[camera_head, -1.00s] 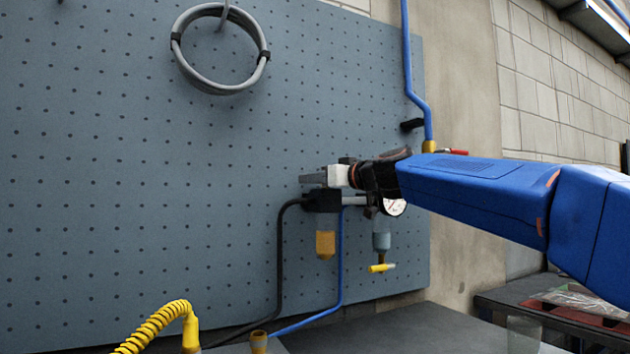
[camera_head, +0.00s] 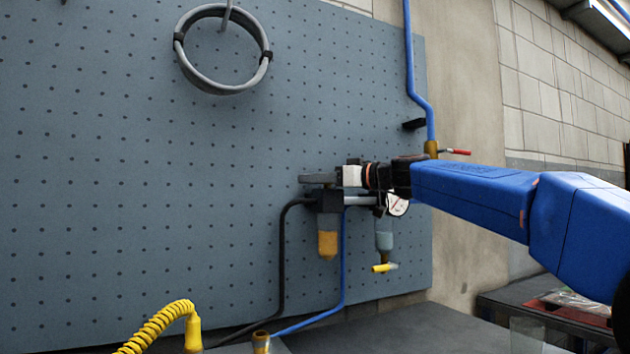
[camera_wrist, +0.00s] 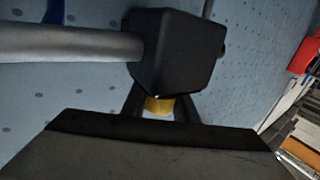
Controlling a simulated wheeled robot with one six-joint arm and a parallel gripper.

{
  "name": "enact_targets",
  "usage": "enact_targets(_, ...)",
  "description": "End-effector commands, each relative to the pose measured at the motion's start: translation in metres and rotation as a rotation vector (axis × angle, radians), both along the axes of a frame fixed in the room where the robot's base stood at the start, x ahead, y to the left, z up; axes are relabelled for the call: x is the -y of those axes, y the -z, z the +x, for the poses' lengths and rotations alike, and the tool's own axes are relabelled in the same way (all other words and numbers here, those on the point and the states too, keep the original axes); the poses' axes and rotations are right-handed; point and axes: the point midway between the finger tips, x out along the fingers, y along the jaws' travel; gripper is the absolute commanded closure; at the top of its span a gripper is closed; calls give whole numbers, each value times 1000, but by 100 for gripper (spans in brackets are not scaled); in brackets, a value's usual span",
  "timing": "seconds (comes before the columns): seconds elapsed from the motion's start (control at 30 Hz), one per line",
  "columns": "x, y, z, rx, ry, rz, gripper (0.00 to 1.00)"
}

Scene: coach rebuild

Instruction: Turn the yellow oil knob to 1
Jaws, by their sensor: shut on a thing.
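The yellow oil knob (camera_wrist: 158,105) shows in the wrist view as a small yellow piece between my two dark fingers, just beside a black block (camera_wrist: 175,50). My gripper (camera_wrist: 160,98) is shut on it. In the head view my gripper (camera_head: 320,180) reaches in from the right, at the top of the black block (camera_head: 325,199) of the air unit on the board. The knob is hidden there behind the fingers. An amber bowl (camera_head: 327,243) hangs under the block. The knob's markings and number cannot be read in either view.
A gauge (camera_head: 397,205) and a clear bowl with a yellow drain lever (camera_head: 384,268) sit just right of the block. A black hose (camera_head: 282,250) and a blue hose (camera_head: 343,260) run down. A red-handled valve (camera_head: 455,152) is on the wall. The board's left is mostly bare.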

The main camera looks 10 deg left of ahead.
Motion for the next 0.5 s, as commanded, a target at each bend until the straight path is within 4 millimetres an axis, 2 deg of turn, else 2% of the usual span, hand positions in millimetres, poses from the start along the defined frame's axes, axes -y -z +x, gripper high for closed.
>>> enact_targets(0.2, 0, 1, 0, 0, 1, -1, 96)
enact_targets(0.23, 0, 1, 0, 0, 1, -1, 67)
enact_targets(0.27, 0, 1, 0, 0, 1, -1, 60)
enact_targets(0.3, 0, 1, 0, 0, 1, -1, 55)
enact_targets(0.5, 0, 0, 0, -1, 1, 0, 55)
